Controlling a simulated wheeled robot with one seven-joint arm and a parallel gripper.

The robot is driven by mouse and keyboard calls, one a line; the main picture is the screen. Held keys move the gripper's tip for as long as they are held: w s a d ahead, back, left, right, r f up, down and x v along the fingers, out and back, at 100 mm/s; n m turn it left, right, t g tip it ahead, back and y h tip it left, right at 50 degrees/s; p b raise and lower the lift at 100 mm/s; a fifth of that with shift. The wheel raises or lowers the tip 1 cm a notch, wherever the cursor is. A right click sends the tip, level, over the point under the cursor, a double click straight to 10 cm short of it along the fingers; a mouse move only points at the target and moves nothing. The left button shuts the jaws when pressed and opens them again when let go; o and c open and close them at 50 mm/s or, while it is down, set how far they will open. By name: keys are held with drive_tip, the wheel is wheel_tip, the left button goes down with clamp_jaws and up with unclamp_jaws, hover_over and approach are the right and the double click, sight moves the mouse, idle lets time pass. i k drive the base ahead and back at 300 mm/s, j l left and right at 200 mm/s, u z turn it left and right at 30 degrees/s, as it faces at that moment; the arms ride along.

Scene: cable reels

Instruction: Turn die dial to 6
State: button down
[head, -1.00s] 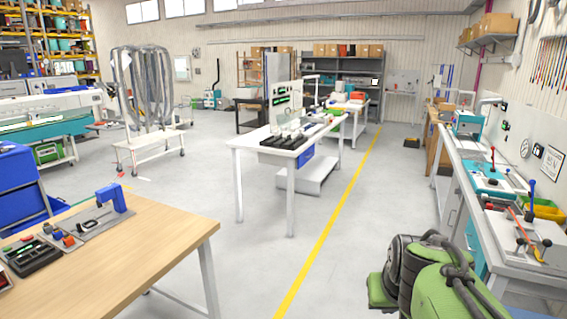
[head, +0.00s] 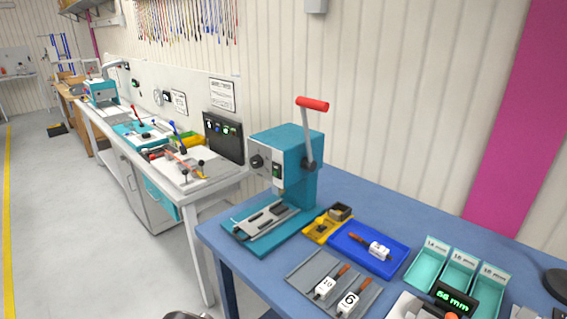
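A teal press (head: 292,150) with a red-handled lever (head: 312,104) stands on the blue bench. A round black knob (head: 257,161) is on its light front plate, beside a small dark switch box with a green part (head: 277,171). The knob may be the die dial; its marks are too small to read. On a grey tray (head: 303,267) lie two white blocks with reddish-brown handles, one marked 10 (head: 325,288) and one marked 6 (head: 348,302).
On the blue bench (head: 335,193) are a yellow tray (head: 318,233), a blue tray (head: 345,254) with a handled white piece, teal bins (head: 428,268) and a display (head: 455,298) reading about 66 mm. A white workbench (head: 215,183) adjoins at left.

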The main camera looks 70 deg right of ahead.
sight(256, 161)
drive_tip(key=z, duration=2.2)
